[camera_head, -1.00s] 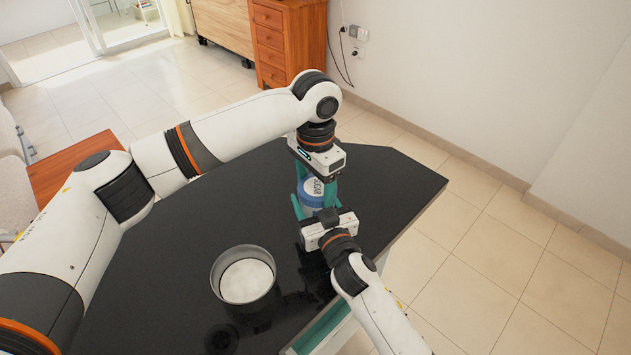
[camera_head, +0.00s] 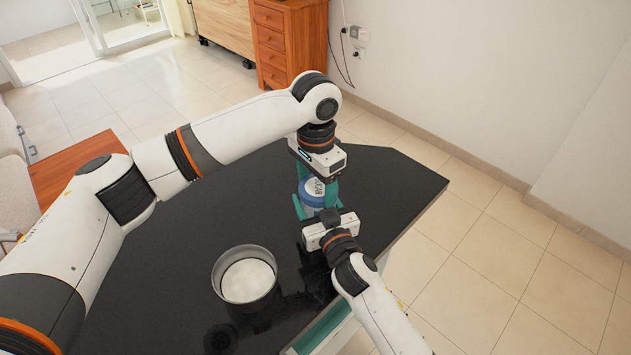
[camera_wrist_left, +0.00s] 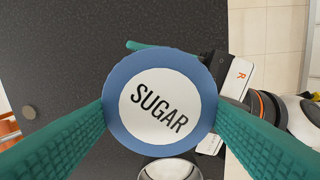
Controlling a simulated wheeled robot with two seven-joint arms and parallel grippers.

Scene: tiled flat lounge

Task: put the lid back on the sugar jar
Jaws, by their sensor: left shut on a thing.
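The lid (camera_wrist_left: 161,103) is a round disc with a blue rim and a white top reading SUGAR. It lies between the teal fingers of my left gripper, which is shut on it. In the head view my left gripper (camera_head: 318,182) points down over the blue and white lid (camera_head: 314,190). The lid hides what is directly under it, so the jar's body cannot be made out clearly. My right gripper (camera_head: 315,207) is low beside the same spot, with one teal finger at its left. Its grip is hidden by the lid and left gripper.
A grey open pot (camera_head: 218,283) with a white inside stands on the dark table (camera_head: 190,245), left of my right arm. The table's right edge is close to both grippers. Its left part is largely clear. A wooden drawer unit (camera_head: 283,40) stands by the far wall.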

